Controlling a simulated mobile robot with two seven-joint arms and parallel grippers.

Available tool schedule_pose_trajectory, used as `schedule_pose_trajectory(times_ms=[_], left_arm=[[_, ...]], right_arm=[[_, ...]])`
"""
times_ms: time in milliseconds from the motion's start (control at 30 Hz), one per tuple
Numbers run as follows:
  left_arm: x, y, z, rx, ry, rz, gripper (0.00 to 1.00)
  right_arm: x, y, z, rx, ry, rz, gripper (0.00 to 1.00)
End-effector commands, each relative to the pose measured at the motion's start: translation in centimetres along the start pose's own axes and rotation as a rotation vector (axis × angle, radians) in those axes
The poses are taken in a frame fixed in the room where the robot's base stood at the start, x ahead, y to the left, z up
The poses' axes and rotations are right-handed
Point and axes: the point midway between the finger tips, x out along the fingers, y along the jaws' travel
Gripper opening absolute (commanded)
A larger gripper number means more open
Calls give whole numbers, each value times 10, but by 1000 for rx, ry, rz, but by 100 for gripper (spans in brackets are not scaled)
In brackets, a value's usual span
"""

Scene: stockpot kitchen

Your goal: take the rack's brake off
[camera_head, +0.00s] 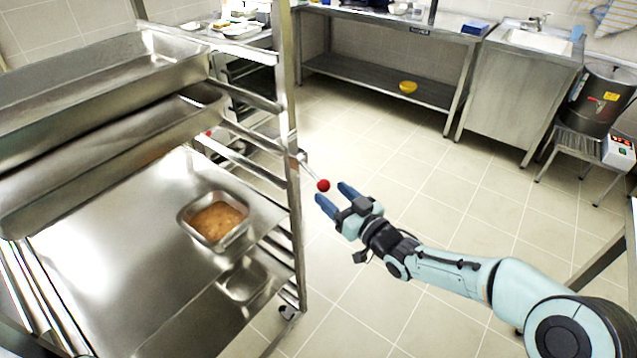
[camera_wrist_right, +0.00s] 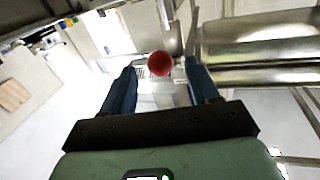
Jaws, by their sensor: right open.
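The rack (camera_head: 290,150) is a tall steel frame with shelves at the left of the head view. Its brake lever is a thin rod ending in a red ball knob (camera_head: 323,185), sticking out from the rack's post. My right gripper (camera_head: 333,193) is open, its two blue fingers close to the knob. In the right wrist view the red knob (camera_wrist_right: 160,64) appears between the fingertips of the open gripper (camera_wrist_right: 160,75); I cannot tell whether either finger touches it. My left gripper is not in view.
The rack holds large steel pans (camera_head: 100,90) and a small pan of orange-brown food (camera_head: 217,221). A steel table (camera_head: 390,85) and sink unit (camera_head: 520,90) stand at the back, with a stockpot (camera_head: 598,100) at right. The tiled floor (camera_head: 430,170) between is clear.

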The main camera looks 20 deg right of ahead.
Motion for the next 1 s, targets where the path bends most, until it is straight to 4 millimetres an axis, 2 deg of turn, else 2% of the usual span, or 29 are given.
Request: schedule_pose_trajectory(times_ms=[100,300,500,733,767,900,933,1000], left_arm=[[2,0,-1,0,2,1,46],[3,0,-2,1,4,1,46],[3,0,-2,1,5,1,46],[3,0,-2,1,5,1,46],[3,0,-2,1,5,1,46],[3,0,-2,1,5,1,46],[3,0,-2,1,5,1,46],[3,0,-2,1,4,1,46]], right_arm=[[26,-1,1,3,2,-3,60],[54,0,1,3,0,0,60],[63,0,0,1,-1,0,60],[64,0,0,1,-2,1,60],[64,0,1,1,-2,1,53],[64,0,1,1,-2,1,8],[64,0,0,1,-2,1,0],[63,0,1,1,-2,1,0]])
